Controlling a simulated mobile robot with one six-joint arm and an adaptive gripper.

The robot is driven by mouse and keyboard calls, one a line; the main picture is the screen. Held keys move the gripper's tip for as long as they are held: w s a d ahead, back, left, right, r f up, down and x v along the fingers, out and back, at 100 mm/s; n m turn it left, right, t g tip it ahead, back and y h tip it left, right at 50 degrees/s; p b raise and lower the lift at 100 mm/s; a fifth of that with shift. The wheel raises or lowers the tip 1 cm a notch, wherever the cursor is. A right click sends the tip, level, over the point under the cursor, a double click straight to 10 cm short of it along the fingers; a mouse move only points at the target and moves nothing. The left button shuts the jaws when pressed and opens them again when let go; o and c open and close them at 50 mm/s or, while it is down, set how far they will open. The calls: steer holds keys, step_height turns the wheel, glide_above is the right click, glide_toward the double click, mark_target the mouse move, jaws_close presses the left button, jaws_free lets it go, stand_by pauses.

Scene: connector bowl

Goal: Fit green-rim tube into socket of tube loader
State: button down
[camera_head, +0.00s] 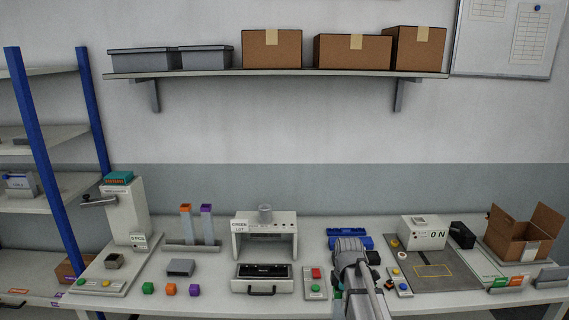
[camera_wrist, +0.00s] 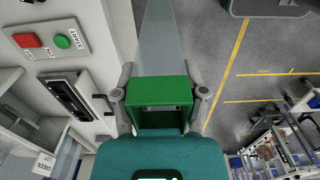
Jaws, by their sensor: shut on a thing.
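My gripper (camera_wrist: 158,93) is shut on the green-rim tube (camera_wrist: 160,92). In the head view my arm hides most of the tube. A white machine (camera_head: 240,246) with a GREEN LOT sign, which appears to be the tube loader, stands left of my gripper. The sign (camera_wrist: 44,163) also shows at lower left in the wrist view. The tube is apart from this machine.
A rack (camera_head: 190,246) holds an orange-rim tube (camera_head: 186,225) and a purple-rim tube (camera_head: 207,225). A control panel (camera_head: 315,285) with red and green buttons stands between the machine and my arm. A blue case (camera_head: 349,232) lies behind my arm. Coloured blocks lie at front left.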

mark_target(338, 316)
steer(key=shift+f+b, duration=1.65)
steer(key=shift+f, duration=0.5)
